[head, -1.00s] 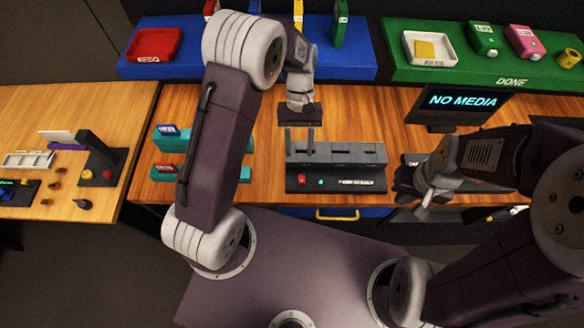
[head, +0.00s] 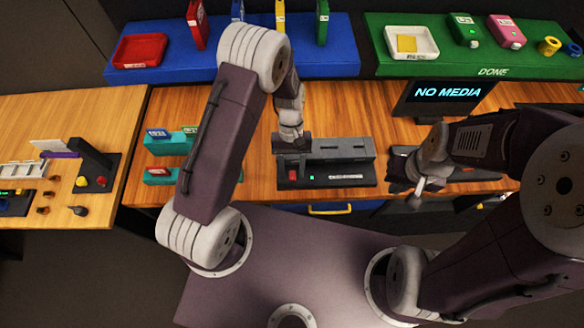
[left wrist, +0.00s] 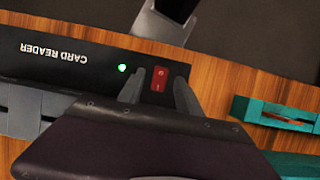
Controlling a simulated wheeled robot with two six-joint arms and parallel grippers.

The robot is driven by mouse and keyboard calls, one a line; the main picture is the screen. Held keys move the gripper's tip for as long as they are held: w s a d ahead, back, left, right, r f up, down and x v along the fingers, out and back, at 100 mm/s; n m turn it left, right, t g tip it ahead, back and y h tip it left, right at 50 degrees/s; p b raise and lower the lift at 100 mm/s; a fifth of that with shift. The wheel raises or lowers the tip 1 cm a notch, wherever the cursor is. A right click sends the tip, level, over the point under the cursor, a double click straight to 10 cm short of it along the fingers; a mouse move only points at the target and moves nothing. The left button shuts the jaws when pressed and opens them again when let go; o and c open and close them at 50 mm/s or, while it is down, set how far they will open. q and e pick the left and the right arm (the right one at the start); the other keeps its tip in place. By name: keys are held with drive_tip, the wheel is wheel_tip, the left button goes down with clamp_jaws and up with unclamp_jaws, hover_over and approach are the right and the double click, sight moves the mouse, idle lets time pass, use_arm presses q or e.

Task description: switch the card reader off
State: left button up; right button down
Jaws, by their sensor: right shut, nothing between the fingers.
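The card reader (head: 340,152) is a dark slotted box on the wooden desk. Its red rocker switch (head: 293,173) is at the front left, with a lit green light beside it. In the left wrist view the reader's label is upside down, the red switch (left wrist: 160,78) is clear and the green light (left wrist: 122,68) glows. My left gripper (left wrist: 158,92) is open, with its fingers apart on either side of the switch; I cannot tell whether they touch it. In the head view my right gripper (head: 418,190) is shut and empty, right of the reader.
A monitor (head: 445,97) reading "NO MEDIA" stands right of the reader. Teal holders (head: 170,145) with cards lie to its left. A blue shelf (head: 270,55) and a green shelf (head: 400,70) run along the back. A side table (head: 60,110) holds other devices.

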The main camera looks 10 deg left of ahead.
use_arm(q)
drive_tip(key=c, duration=0.5)
clamp_jaws()
drive_tip(key=shift+s+d+r+t, duration=0.1)
drive_tip(key=shift+s+r+t, duration=0.1)
drive_tip(key=shift+t, duration=0.5)
drive_tip(key=shift+s+d+t+y+p, duration=0.1)
drive_tip(key=shift+s+t+y+p, duration=0.35)
drive_tip(key=shift+t, duration=0.45)
drive_tip(key=b, duration=0.2)
drive_tip(key=f+t+b, duration=0.1)
drive_tip(key=b, duration=0.1)
drive_tip(key=shift+w+d+f, duration=0.15)
drive_tip(key=shift+w+f, duration=0.1)
drive_tip(key=shift+w, duration=0.05)
drive_tip(key=b, duration=0.4)
drive_tip(key=shift+s+r+t+y, duration=0.25)
drive_tip(key=shift+s+r+t, duration=0.1)
drive_tip(key=shift+r+t, duration=0.05)
drive_tip(key=shift+r, duration=0.25)
